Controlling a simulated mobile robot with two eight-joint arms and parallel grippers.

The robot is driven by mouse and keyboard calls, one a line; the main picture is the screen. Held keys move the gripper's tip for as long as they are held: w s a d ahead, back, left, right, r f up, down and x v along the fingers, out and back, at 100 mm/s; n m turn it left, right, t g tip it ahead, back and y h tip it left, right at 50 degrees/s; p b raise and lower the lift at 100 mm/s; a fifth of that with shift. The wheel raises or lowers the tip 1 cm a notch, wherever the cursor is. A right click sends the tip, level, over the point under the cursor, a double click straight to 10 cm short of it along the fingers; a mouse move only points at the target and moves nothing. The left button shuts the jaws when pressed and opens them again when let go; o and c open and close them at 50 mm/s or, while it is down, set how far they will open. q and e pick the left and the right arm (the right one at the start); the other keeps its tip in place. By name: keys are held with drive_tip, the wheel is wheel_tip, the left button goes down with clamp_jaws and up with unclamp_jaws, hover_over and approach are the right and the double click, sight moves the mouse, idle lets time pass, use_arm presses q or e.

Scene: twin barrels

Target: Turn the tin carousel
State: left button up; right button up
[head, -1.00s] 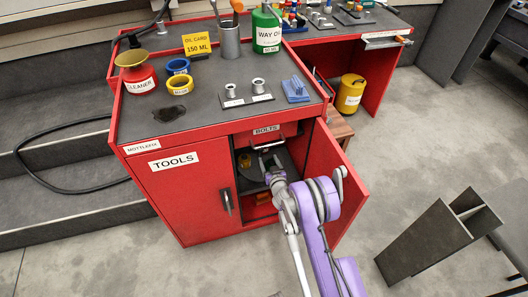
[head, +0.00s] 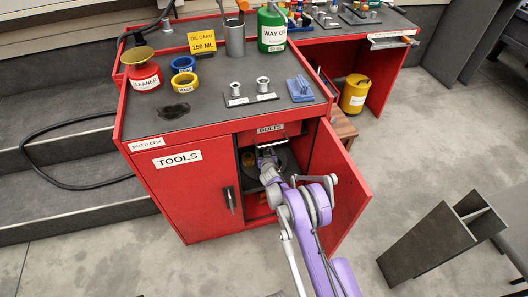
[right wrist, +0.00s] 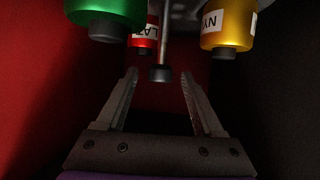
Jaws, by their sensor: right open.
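The tin carousel (head: 288,160) is a dark round plate inside the right half of the red cabinet, partly hidden by my right arm. A yellow tin (head: 248,158) shows on its left side. My right gripper (head: 264,152) reaches into the open compartment. In the right wrist view my right gripper (right wrist: 160,76) is open, with a thin post with a dark end (right wrist: 160,74) in line between its fingertips; I cannot tell whether they touch. Around it are a green tin (right wrist: 105,15), a red tin (right wrist: 143,37) and a yellow tin (right wrist: 228,28). My left gripper is out of view.
The red cabinet door (head: 342,190) stands open to the right of my arm. The left door (head: 185,190), marked TOOLS, is shut. The drawer marked BOLTS (head: 270,130) is just above my gripper. Bottles and tapes stand on the cabinet top. A dark metal beam (head: 430,245) stands at right.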

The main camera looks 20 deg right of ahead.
drive_tip(key=shift+w, duration=0.1)
clamp_jaws()
idle(0.3)
idle(1.1)
